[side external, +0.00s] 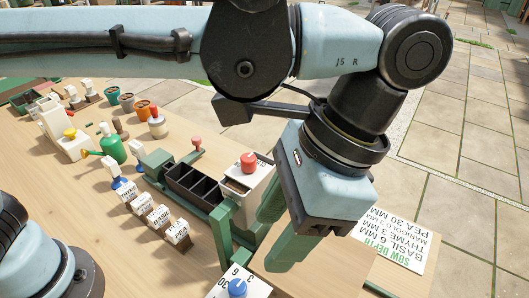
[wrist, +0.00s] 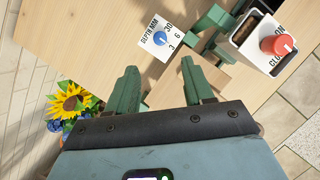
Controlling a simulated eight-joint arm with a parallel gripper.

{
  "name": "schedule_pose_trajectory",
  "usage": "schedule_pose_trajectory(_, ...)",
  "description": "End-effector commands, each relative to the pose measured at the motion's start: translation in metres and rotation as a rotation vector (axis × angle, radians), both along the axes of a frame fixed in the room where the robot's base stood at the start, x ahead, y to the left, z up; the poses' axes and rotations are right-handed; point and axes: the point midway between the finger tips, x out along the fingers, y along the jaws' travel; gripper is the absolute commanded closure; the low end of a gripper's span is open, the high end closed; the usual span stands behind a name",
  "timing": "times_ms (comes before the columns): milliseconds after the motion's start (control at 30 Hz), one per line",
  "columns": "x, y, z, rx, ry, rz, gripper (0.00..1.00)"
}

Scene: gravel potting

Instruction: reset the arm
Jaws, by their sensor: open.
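My gripper (side external: 278,232) hangs over the near right end of the wooden table (side external: 110,215) in the side external view. Its two green fingers are apart with nothing between them. In the wrist view the gripper (wrist: 158,75) also shows open and empty, with the table below it. The blue depth dial (side external: 237,288) on its white panel lies beside the fingers. In the wrist view the dial (wrist: 160,39) is just beyond the fingertips.
A white hopper with a red knob (side external: 248,162) stands close to the fingers. A black tray (side external: 192,183), white labelled blocks (side external: 158,217), a green watering can (side external: 112,147) and pots (side external: 127,102) stand farther left. A sunflower (wrist: 70,100) shows at left in the wrist view.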

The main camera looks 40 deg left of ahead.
Motion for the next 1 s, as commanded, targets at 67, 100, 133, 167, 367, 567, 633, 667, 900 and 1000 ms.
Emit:
schedule_pose_trajectory(67,0.0,0.0,0.0,0.0,0.0,0.0,0.48)
schedule_pose_trajectory(100,0.0,0.0,0.0,0.0,0.0,0.0,0.48)
schedule_pose_trajectory(133,0.0,0.0,0.0,0.0,0.0,0.0,0.48)
schedule_pose_trajectory(167,0.0,0.0,0.0,-0.001,0.001,0.0,0.48)
schedule_pose_trajectory(367,0.014,-0.002,0.002,-0.126,-0.02,0.113,0.48)
schedule_pose_trajectory(567,0.067,0.008,0.021,-0.493,-0.128,0.503,0.48)
schedule_pose_trajectory(633,0.086,0.029,0.025,-0.579,-0.201,0.609,0.48)
schedule_pose_trajectory(667,0.093,0.04,0.025,-0.602,-0.234,0.642,0.48)
schedule_pose_trajectory(900,0.118,0.136,0.009,-0.659,-0.506,0.771,0.48)
schedule_pose_trajectory(1000,0.117,0.181,-0.005,-0.64,-0.629,0.795,0.48)
